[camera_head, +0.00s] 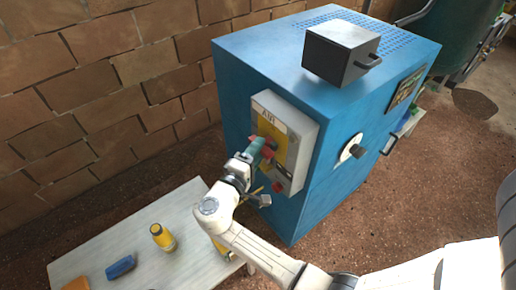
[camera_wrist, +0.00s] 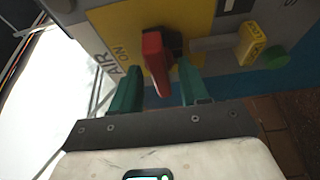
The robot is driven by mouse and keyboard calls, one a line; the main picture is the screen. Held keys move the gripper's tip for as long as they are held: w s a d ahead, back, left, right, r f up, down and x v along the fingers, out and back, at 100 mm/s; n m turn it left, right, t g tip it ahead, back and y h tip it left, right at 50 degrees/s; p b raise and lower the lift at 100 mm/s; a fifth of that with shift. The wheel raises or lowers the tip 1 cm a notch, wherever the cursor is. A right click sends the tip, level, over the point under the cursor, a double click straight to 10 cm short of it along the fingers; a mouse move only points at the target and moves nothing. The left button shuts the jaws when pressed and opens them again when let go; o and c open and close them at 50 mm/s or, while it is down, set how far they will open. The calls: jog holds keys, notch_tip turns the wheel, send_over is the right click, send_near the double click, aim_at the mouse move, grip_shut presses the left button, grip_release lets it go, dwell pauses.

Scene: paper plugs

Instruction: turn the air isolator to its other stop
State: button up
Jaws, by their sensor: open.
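The air isolator is a red lever handle (camera_wrist: 153,50) on a yellow plate (camera_wrist: 109,23) marked "AIR" and "ON". In the wrist view, my gripper (camera_wrist: 160,72) has its two green fingers apart, one on each side of the red handle, with the handle's end between them. I cannot tell whether either finger touches it. In the head view, my gripper (camera_head: 262,149) is at the light grey control box (camera_head: 304,130) on the blue cabinet (camera_head: 239,77). Its fingers and wrist hide most of the handle there.
A yellow switch (camera_wrist: 252,43) and a green button (camera_wrist: 277,57) are right of the handle in the wrist view. A low table (camera_head: 172,212) at lower left holds a yellow bottle (camera_head: 163,238) and a blue item (camera_head: 121,267).

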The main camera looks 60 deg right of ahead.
jog(key=shift+d, duration=0.3)
jog(key=shift+c, duration=0.3)
grip_shut()
